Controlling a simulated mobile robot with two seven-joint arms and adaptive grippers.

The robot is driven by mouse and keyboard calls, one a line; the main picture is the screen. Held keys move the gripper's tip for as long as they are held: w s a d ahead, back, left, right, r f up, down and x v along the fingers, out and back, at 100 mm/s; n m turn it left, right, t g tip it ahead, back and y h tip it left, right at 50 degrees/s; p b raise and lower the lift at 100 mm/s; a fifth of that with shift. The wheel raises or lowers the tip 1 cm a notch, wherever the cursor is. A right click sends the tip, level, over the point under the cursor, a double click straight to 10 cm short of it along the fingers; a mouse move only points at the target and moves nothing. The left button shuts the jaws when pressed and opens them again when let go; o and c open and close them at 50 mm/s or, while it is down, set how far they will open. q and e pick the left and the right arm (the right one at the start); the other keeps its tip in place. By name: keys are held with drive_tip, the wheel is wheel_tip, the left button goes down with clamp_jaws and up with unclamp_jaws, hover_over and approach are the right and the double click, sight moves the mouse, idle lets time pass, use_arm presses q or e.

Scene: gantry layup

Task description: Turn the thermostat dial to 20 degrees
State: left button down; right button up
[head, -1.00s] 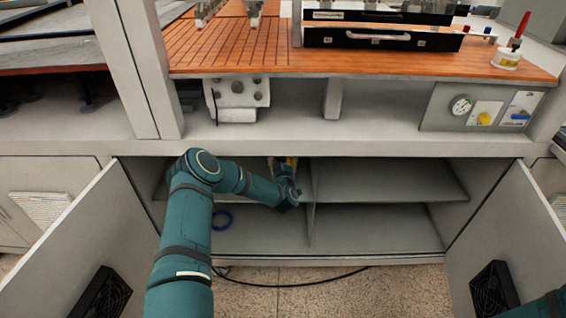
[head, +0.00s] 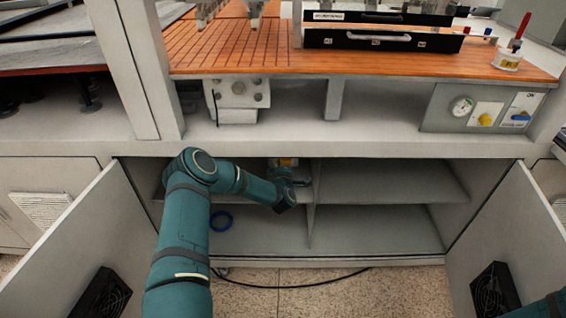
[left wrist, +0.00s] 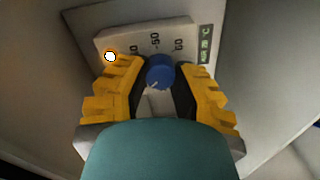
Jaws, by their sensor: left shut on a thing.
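The thermostat (left wrist: 140,42) is a pale panel with printed numbers, seen tilted in the left wrist view. Its round blue dial (left wrist: 160,68) has a small white mark, which lies at the lower left of the dial in that view. A small greenish display (left wrist: 204,46) sits at the panel's right; its reading is too small to tell. My left gripper (left wrist: 163,76) has its yellow fingers shut on the dial, one on each side. In the head view the left gripper (head: 287,165) is inside the upper left compartment of the open cabinet, mostly hidden by my arm. My right gripper is out of view.
A cabinet divider (head: 312,205) stands just right of my arm. A blue ring (head: 222,221) lies on the lower shelf. Both cabinet doors (head: 75,240) stand open. The right compartments (head: 380,183) are empty.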

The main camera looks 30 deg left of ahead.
use_arm(q)
drive_tip(key=shift+w+a+r+n, duration=0.1)
drive_tip(key=shift+r+n, duration=0.1)
drive_tip(key=shift+n, duration=0.4)
drive_tip(key=c, duration=0.7)
unclamp_jaws()
drive_tip(key=shift+f, duration=0.1)
drive_tip(key=v, duration=1.2)
